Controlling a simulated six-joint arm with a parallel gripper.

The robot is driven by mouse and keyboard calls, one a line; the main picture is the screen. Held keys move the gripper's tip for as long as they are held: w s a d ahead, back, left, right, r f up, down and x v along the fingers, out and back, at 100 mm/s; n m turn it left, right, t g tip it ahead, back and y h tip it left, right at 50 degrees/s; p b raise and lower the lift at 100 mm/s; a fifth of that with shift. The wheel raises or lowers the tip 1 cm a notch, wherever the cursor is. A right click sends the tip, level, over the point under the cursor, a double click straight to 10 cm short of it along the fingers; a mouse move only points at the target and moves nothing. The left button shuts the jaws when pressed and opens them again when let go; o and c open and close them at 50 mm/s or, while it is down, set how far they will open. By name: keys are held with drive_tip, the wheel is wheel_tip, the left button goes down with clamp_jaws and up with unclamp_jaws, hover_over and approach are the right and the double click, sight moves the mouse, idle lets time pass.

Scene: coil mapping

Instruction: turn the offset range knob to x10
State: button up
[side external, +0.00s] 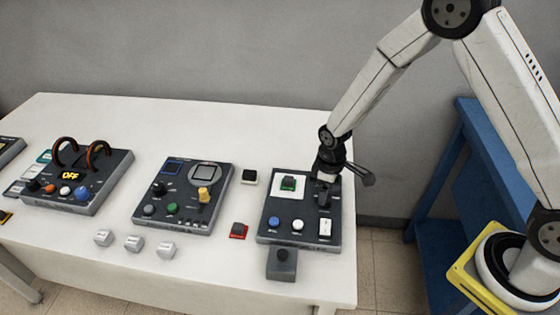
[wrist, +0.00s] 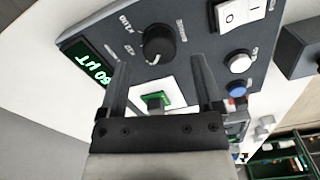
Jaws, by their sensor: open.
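The range knob (wrist: 158,45) is a round black knob on the dark grey right-hand panel (wrist: 205,60). Small white labels surround it in the wrist view, too small to read surely, and its exact setting is unclear. In the side external view the dark knob (side external: 323,198) sits just below my gripper (side external: 326,182). In the wrist view my gripper (wrist: 160,76) is open and empty, its two black fingers spread apart just short of the knob. No contact with the knob shows. A green-lit display (wrist: 90,65) reading in µT is on the panel.
Near the knob are a white rocker switch (side external: 325,227), a white button (side external: 298,225), a blue button (side external: 274,223) and a green part on a white square (side external: 289,184). Two other panels (side external: 183,195) (side external: 77,180) stand left. White blocks (side external: 134,243) lie in front.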

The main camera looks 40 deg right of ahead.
drive_tip(key=shift+f, duration=1.45)
clamp_jaws()
